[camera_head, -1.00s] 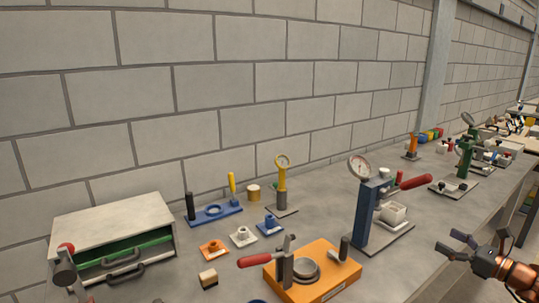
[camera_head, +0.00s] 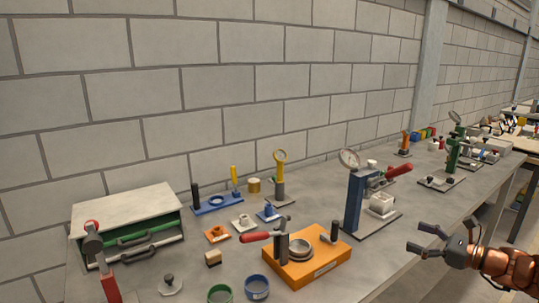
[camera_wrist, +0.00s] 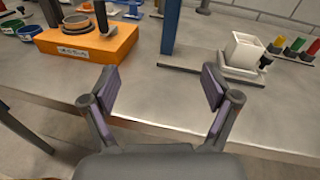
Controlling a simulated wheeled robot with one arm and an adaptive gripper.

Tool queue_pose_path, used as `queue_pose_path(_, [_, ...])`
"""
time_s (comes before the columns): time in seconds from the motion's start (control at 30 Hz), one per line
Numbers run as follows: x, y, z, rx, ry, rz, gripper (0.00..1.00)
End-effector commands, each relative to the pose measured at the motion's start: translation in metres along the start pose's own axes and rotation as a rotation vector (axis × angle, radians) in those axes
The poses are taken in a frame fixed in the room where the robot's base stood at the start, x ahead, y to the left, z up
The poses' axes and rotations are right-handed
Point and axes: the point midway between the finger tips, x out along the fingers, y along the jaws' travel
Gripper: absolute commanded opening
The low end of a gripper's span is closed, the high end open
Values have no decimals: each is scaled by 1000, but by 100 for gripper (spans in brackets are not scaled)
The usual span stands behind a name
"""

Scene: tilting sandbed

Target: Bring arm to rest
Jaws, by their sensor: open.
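My gripper (camera_head: 428,241) is at the lower right of the head view, on my copper-coloured arm. Its fingers are spread and nothing is between them. In the wrist view my gripper (camera_wrist: 157,88) is open over the front edge of the grey workbench (camera_wrist: 150,98). It is apart from the bench objects, in front of the blue gauge stand (camera_head: 354,203) and to the right of the orange clamp fixture (camera_head: 320,265).
A grey cabinet (camera_head: 125,208) with a green drawer stands at the left. A white square cup (camera_wrist: 242,52) sits on the gauge stand's base. A yellow gauge stand (camera_head: 280,175) and a blue fixture (camera_head: 217,204) are near the wall. The floor is clear beyond the bench edge.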

Motion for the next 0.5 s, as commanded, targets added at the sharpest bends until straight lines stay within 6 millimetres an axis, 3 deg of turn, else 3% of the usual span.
queue_pose_path(0.17, [36,45,25,-95,36,133,87])
queue_pose_path(0.27, [60,83,40,-178,65,240,87])
queue_pose_path(0.5, [97,195,69,-426,147,539,87])
